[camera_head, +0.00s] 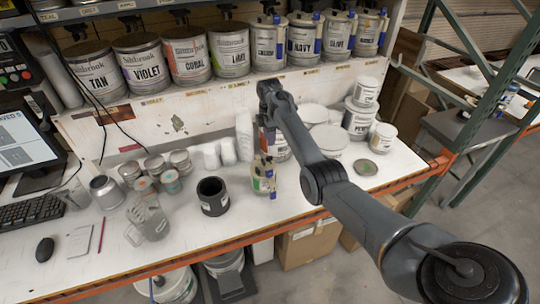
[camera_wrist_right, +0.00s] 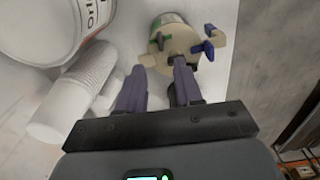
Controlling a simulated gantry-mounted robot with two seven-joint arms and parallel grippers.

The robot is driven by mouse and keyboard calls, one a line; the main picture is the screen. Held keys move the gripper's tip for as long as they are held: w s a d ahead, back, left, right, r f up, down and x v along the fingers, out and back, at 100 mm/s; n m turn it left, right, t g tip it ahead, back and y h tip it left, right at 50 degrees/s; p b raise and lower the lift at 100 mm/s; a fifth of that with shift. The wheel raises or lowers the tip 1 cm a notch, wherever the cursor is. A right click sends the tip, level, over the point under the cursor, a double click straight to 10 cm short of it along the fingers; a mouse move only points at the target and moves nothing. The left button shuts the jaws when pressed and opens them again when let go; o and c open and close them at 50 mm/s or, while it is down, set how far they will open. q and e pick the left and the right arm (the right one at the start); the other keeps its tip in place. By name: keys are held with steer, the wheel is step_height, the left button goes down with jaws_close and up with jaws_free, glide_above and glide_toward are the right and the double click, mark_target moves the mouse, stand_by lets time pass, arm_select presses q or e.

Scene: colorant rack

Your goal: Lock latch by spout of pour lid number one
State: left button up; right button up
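A small can with a beige pour lid (camera_head: 263,160) stands on the white bench near its front edge, with a blue latch piece (camera_head: 274,182) on its right side. In the right wrist view the beige lid (camera_wrist_right: 178,45) shows from above, with a blue latch (camera_wrist_right: 204,48) on its right side and a beige spout piece at the upper right. My right gripper (camera_wrist_right: 159,68) is open, its two dark fingers apart over the near edge of the lid. Whether a finger touches the lid I cannot tell. The lid's number is not readable. My left gripper is out of view.
White cup stacks (camera_wrist_right: 75,90) and a labelled white bucket (camera_wrist_right: 45,30) lie close to the gripper's left. A dark cup (camera_head: 212,196) and a clear pitcher (camera_head: 150,220) stand left of the can. Larger cans with similar lids line the upper shelf (camera_head: 200,92).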

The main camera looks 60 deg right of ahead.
mark_target(269, 158)
step_height(269, 158, down, 10)
steer(key=shift+r, duration=0.25)
steer(key=shift+c, duration=0.4)
jaws_close()
